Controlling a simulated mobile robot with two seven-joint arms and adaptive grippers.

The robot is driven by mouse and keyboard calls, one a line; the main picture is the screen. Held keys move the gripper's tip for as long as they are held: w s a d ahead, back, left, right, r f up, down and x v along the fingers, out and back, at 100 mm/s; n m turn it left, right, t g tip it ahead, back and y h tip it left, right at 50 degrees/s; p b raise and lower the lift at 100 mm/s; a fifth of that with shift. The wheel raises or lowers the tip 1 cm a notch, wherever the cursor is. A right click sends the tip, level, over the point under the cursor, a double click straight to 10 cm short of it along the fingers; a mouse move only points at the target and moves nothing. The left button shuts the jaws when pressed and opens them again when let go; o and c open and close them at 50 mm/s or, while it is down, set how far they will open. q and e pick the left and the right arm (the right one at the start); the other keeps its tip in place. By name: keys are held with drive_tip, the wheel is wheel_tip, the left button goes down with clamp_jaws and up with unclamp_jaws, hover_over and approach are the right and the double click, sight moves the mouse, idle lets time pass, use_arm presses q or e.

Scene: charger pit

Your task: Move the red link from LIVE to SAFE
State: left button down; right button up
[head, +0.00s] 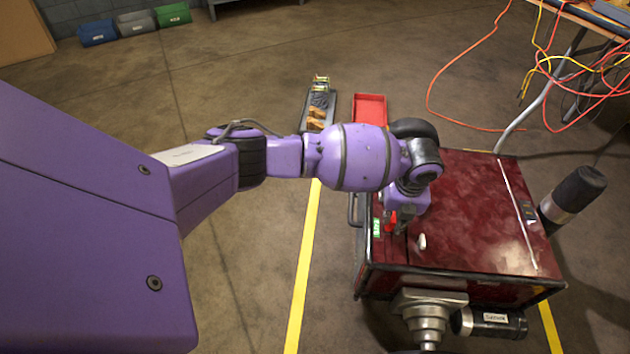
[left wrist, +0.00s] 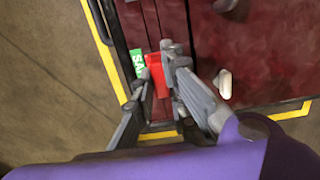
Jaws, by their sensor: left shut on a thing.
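The red link (head: 390,222) is near the left edge of the dark red cart top, close beside the green SAFE label (head: 376,228). The left wrist view shows the link (left wrist: 156,74) just right of the green label (left wrist: 137,64). My left gripper (left wrist: 158,84) is shut on the link. In the head view, my left arm comes in from the left and hides part of the gripper. I cannot tell whether the link is seated or held just above the surface. I see no LIVE label. My right gripper is not in view.
A small white peg (head: 422,242) stands on the cart top (head: 470,220), right of the link. A red tray (head: 370,108) and a dark tray (head: 309,125) lie beyond the cart. Red and yellow cables (head: 550,65) hang at the upper right. Floor left of the cart is clear.

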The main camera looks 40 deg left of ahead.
use_arm(q)
drive_tip(key=shift+w+f+b, duration=0.1)
drive_tip(key=shift+f+b, duration=0.2)
drive_tip(key=shift+f, duration=1)
idle(0.5)
drive_tip(key=c, duration=1.7)
unclamp_jaws()
drive_tip(key=r, duration=0.8)
drive_tip(key=s+d+r, duration=0.1)
drive_tip(key=r, duration=0.3)
drive_tip(key=shift+d, duration=0.1)
